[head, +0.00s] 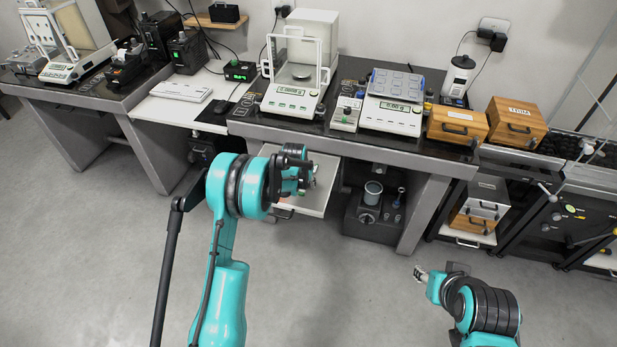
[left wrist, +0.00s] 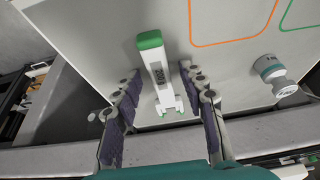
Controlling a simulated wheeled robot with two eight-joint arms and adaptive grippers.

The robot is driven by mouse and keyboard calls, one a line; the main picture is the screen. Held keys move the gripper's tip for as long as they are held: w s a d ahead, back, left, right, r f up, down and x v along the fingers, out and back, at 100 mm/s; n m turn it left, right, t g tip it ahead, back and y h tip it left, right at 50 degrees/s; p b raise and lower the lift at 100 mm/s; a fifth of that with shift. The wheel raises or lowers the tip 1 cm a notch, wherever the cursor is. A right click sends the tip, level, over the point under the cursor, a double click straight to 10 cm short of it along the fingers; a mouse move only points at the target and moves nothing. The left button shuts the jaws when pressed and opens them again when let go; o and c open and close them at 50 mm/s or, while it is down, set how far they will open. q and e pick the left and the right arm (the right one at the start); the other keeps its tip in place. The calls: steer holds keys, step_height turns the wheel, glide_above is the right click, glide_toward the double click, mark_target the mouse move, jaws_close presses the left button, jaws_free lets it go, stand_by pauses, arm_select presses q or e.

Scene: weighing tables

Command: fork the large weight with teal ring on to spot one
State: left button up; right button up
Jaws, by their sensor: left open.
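The left wrist view shows a white fork (left wrist: 160,77) with a green handle end and green-tipped prongs, lying on the white drawer surface (left wrist: 100,40). A metal weight (left wrist: 277,77) with a teal ring stands to its right. My left gripper (left wrist: 162,128) is open, its fingers on either side of the fork's prong end, apart from it. In the head view my left gripper (head: 303,178) hangs over the pulled-out drawer (head: 319,193) and hides much of it. My right gripper (head: 422,274) is low at the right, too small to read its jaws.
An orange outline (left wrist: 235,43) and a green outline (left wrist: 284,21) mark the drawer surface. An enclosed balance (head: 291,98) and an open balance (head: 391,117) stand on the table above. Wooden boxes (head: 457,124) stand at right. The floor between my arms is clear.

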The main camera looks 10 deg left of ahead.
arm_select(q)
jaws_close()
steer(key=shift+r, duration=0.15)
step_height(320, 180, up, 9)
steer(key=p, duration=0.5)
